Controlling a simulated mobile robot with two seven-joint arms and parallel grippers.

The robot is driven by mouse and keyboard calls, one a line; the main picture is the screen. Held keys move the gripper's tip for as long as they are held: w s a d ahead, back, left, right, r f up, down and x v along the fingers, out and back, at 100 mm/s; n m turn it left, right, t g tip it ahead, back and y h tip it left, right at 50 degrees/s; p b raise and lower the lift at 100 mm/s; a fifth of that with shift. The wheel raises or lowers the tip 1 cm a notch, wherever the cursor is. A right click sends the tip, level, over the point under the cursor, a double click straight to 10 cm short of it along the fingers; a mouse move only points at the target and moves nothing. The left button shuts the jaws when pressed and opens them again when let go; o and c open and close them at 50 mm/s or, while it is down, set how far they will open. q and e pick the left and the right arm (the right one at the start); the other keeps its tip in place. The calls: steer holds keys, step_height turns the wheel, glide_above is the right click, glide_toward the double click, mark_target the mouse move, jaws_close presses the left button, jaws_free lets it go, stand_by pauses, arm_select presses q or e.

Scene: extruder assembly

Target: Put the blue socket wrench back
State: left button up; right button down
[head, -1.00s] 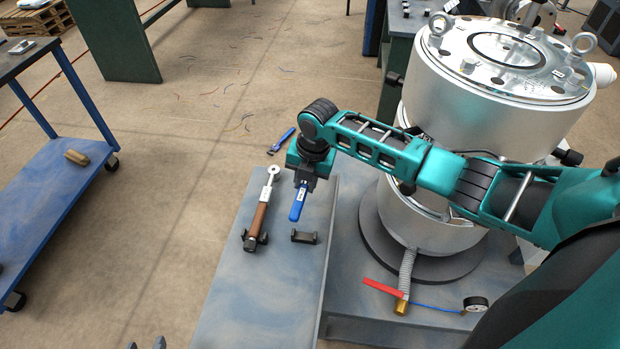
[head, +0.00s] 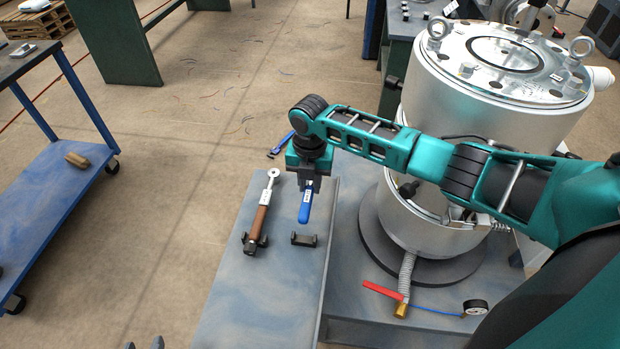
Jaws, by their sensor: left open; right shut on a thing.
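The blue socket wrench (head: 305,205) is in my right gripper (head: 308,184), which is shut on it. Its blue handle points down the picture from the jaws; its upper end is hidden by the gripper. The handle's lower end shows just above an empty dark holder (head: 304,239) on the grey-blue bench; I cannot tell the height between them. Only the fingertips of my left gripper (head: 145,343) show at the bottom edge. They are apart and empty, far from the wrench.
A brown-handled wrench (head: 261,218) lies in a holder left of the empty one. Another blue tool (head: 281,146) lies beyond the bench's far end, apparently on the floor. A large silver cylinder (head: 440,205) stands right. The bench's near part (head: 260,300) is clear.

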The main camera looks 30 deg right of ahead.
mark_target(310, 184)
step_height(310, 184, down, 5)
steer(key=b, duration=0.2)
steer(key=shift+b, duration=0.4)
arm_select(q)
steer(key=f, duration=0.3)
steer(key=shift+s+f, duration=0.2)
steer(key=shift+f, duration=0.2)
steer(key=shift+r, duration=0.25)
steer(key=shift+w, duration=0.2)
steer(key=shift+s+r+p, duration=0.1)
steer(key=shift+r+p, duration=0.3)
steer(key=shift+p, duration=0.2)
steer(key=shift+f+b, duration=1.05)
steer(key=shift+b, duration=0.05)
arm_select(e)
steer(key=shift+f, duration=1.4)
steer(key=c, duration=0.9)
jaws_free()
steer(key=shift+o, duration=0.2)
arm_select(q)
step_height(310, 184, up, 2)
steer(key=shift+r+p, duration=0.15)
steer(key=shift+p, duration=1.1)
arm_select(e)
step_height(310, 184, up, 13)
steer(key=shift+r, duration=0.1)
